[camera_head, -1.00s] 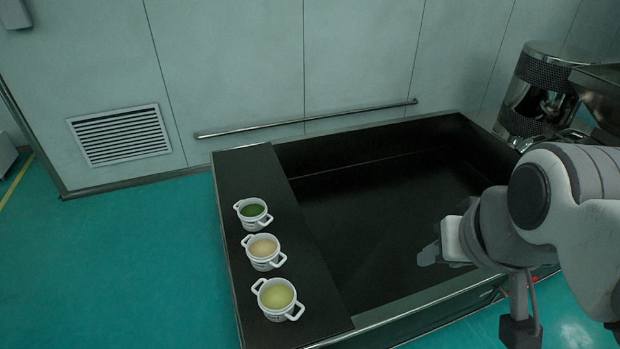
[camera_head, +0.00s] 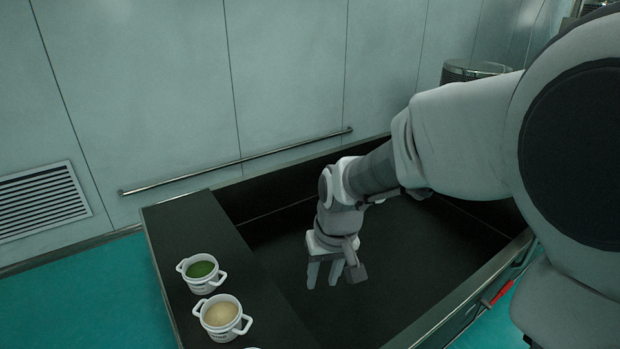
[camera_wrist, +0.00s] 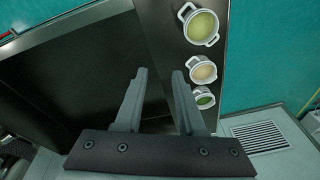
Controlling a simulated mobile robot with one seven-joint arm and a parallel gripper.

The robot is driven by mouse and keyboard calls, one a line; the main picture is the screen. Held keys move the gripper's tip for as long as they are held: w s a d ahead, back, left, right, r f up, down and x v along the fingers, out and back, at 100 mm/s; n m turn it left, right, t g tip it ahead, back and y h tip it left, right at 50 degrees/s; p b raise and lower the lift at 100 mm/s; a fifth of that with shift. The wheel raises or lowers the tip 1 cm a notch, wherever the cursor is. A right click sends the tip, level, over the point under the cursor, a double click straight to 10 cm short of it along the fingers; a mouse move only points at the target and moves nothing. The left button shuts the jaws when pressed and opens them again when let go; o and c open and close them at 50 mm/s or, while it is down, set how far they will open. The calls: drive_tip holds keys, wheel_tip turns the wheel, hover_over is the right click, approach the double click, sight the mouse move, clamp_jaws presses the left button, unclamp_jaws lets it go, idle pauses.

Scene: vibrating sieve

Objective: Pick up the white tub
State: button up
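White two-handled tubs stand in a row on the dark ledge. In the head view I see one with green contents (camera_head: 201,273) and one with beige contents (camera_head: 222,316); only a sliver of a third shows at the bottom edge. The wrist view shows all three: pale yellow-green (camera_wrist: 201,27), beige (camera_wrist: 203,70) and green (camera_wrist: 204,97). My gripper (camera_head: 324,275) is open and empty, pointing down over the dark basin, to the right of the tubs. Its two fingers (camera_wrist: 158,85) are apart in the wrist view, with nothing between them.
The dark ledge (camera_head: 180,225) borders a sunken black basin (camera_head: 400,270) with a raised metal rim. A wall rail (camera_head: 240,160) runs behind it. A perforated metal cylinder (camera_head: 470,70) stands at the back right. A red-handled part (camera_head: 500,292) shows on the basin's outer side.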

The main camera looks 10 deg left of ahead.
drive_tip(key=a+f+b, duration=0.3)
drive_tip(key=a+f, duration=0.1)
drive_tip(key=f, duration=0.7)
drive_tip(key=a+f+n+g+b, duration=0.1)
drive_tip(key=a+f+b, duration=0.2)
drive_tip(key=f, duration=0.9)
drive_tip(key=a+f+n+g+b, duration=0.1)
drive_tip(key=a+f+b, duration=0.2)
drive_tip(key=f, duration=0.8)
drive_tip(key=shift+s+a+f+h, duration=0.2)
drive_tip(key=shift+a, duration=0.25)
drive_tip(key=shift+s+a+f+h, duration=0.2)
drive_tip(key=shift+a, duration=0.25)
drive_tip(key=shift+w+a+f+b, duration=0.15)
drive_tip(key=shift+f+b, duration=0.3)
drive_tip(key=shift+f, duration=0.55)
drive_tip(key=shift+a+f+b, duration=0.2)
drive_tip(key=shift+f+b, duration=0.3)
drive_tip(key=shift+f, duration=0.45)
drive_tip(key=shift+w+a+f+b, duration=0.15)
drive_tip(key=shift+f+b, duration=0.3)
drive_tip(key=shift+f, duration=0.55)
drive_tip(key=shift+r, duration=0.1)
drive_tip(key=shift+s, duration=0.1)
clamp_jaws()
